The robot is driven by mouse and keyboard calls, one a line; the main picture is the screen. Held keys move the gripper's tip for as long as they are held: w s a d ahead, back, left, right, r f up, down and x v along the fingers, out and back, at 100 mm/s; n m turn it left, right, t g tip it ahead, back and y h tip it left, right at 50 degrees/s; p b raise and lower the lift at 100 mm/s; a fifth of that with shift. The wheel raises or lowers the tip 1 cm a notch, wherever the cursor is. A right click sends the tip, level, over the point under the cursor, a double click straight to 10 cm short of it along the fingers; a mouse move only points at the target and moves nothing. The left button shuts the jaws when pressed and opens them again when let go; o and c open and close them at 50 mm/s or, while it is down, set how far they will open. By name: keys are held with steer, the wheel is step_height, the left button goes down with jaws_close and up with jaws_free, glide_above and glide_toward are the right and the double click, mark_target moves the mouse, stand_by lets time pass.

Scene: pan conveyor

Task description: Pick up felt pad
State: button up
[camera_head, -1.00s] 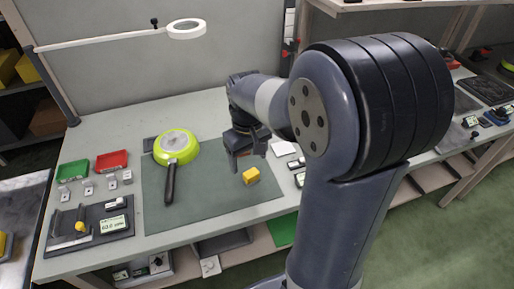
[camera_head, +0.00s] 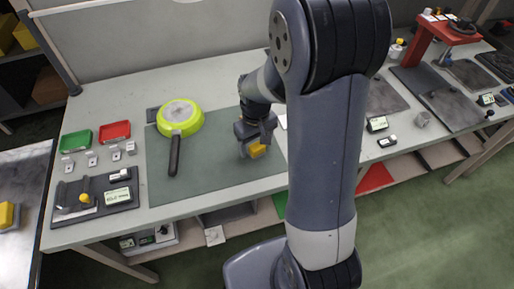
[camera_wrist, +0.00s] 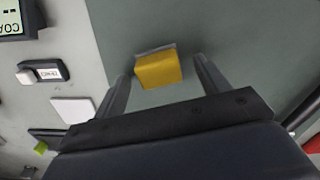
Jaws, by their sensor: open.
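A small yellow block with a grey layer along one side, which looks like the felt pad (camera_wrist: 158,70), lies on the dark green mat (camera_head: 200,182). It also shows in the head view (camera_head: 258,151), partly hidden by my gripper. My gripper (camera_wrist: 164,62) is open, with one finger on each side of the block. Gaps show between the fingers and the block in the wrist view. In the head view my gripper (camera_head: 252,146) is low over the mat's right part, at the block. I cannot tell how far the fingertips are above the mat.
A lime-green pan (camera_head: 180,117) with a dark handle lies on the mat to the left. A white square (camera_wrist: 73,110) lies beside the mat. The mat's front is clear.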

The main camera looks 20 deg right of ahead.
mark_target(256, 144)
steer(key=shift+f, duration=0.5)
steer(key=c, duration=1.1)
steer(key=shift+r, duration=0.1)
step_height(256, 144, up, 10)
